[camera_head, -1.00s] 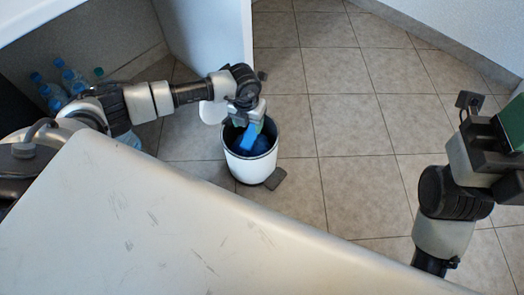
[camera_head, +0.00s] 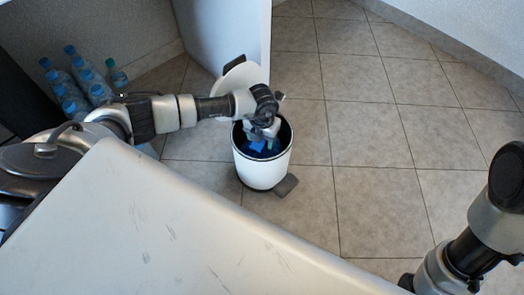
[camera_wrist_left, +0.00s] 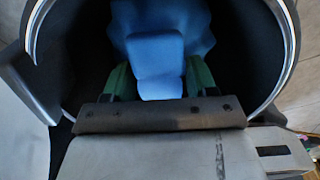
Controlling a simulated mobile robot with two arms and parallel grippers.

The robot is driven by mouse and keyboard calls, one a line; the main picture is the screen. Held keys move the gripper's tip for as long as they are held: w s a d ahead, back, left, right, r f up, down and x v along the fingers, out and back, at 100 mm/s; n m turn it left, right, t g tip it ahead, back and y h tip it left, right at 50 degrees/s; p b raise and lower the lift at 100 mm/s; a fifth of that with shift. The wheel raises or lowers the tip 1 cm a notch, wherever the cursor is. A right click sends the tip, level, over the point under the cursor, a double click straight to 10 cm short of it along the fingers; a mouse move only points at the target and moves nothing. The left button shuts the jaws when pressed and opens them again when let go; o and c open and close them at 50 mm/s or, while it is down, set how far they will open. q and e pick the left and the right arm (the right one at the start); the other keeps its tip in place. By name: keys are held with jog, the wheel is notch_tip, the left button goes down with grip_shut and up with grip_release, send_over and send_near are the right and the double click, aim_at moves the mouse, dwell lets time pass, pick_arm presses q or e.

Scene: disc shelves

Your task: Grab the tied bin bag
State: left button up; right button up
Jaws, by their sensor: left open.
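A blue bin bag (camera_head: 256,147) sits inside a white pedal bin (camera_head: 263,172) on the floor, mostly hidden by my arm and the bin's wall. My left gripper (camera_head: 266,143) reaches down into the bin's mouth. In the left wrist view the bag's narrow upright top (camera_wrist_left: 157,65) stands between the green fingertips of my left gripper (camera_wrist_left: 158,82). The fingers are open, one on each side of it. I cannot tell whether either touches it. My right gripper is out of the picture; only part of that arm shows at the right.
The bin's round lid (camera_head: 243,76) stands open behind, and its grey pedal (camera_head: 286,185) points front right. Several blue bottles (camera_head: 80,78) stand at the left. A white surface (camera_head: 170,230) fills the front. The tiled floor (camera_head: 370,130) right of the bin is clear.

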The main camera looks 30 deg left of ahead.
pick_arm(q)
jog(key=shift+f, duration=0.25)
grip_shut()
jog(key=shift+r, duration=0.15)
dwell(0.4)
